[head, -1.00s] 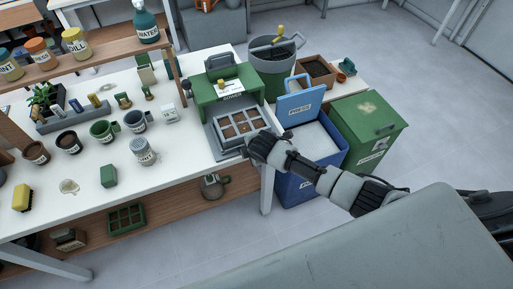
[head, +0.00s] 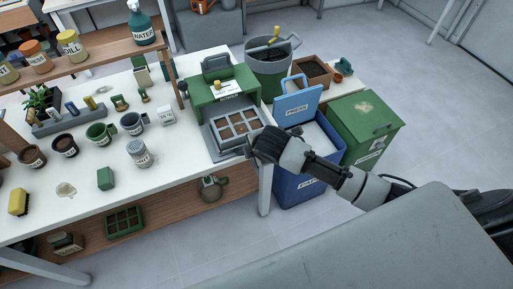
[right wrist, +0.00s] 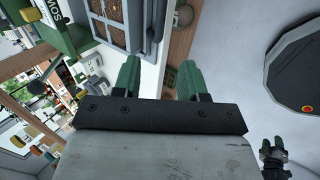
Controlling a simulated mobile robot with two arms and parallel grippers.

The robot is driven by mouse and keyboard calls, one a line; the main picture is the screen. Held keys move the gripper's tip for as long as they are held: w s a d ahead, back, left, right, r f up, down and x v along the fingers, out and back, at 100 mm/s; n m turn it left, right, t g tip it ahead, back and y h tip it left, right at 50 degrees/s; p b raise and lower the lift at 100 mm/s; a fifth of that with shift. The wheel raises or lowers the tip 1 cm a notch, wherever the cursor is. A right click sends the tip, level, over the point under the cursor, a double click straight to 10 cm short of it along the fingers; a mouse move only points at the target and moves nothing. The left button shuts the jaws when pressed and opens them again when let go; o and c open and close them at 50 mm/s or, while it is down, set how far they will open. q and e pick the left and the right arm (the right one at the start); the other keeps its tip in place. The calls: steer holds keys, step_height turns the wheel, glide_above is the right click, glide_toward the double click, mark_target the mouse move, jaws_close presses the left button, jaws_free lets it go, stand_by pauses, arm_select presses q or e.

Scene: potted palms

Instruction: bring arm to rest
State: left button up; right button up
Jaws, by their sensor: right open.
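My right arm reaches in from the right in the head view, with its dark right gripper (head: 264,146) above the front right corner of the white bench (head: 185,185). In the right wrist view the two green fingers of the right gripper (right wrist: 158,75) stand apart with nothing between them. A grey tray with soil-filled cells (head: 211,141) sits at the green press just left of this gripper, and it also shows in the wrist view (right wrist: 128,38). A dark gripper, apparently my left one (right wrist: 270,148), shows small at the lower right of the wrist view; its jaws are unclear.
A blue bin (head: 291,187) and a green bin (head: 372,121) stand right of the bench, close to my right arm. A lower shelf (head: 170,212) holds a green tray (head: 124,221). The floor in front is clear.

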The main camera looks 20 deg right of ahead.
steer(key=s+d+f+m+g+b, duration=0.1)
steer(key=s+d+f+m, duration=0.2)
steer(key=f, duration=0.7)
steer(key=s+d+f+m+g+b, duration=0.1)
steer(key=s+f+m, duration=0.3)
steer(key=f, duration=0.5)
steer(key=s+d+f+m+g+b, duration=0.1)
steer(key=s+d+f+m, duration=0.1)
steer(key=s+f, duration=0.6)
steer(key=s+f+m+g, duration=0.1)
steer(key=s+f+m, duration=0.1)
steer(key=s+f, duration=0.3)
steer(key=s+f+m+g+b, duration=0.1)
steer(key=s+f, duration=0.5)
steer(key=s, duration=0.7)
steer(key=s+f+m+b, duration=0.1)
steer(key=s+f+m, duration=0.3)
steer(key=s, duration=0.6)
steer(key=shift+a+f+g, duration=0.3)
steer(key=shift+f+g, duration=0.1)
steer(key=shift+f, duration=0.4)
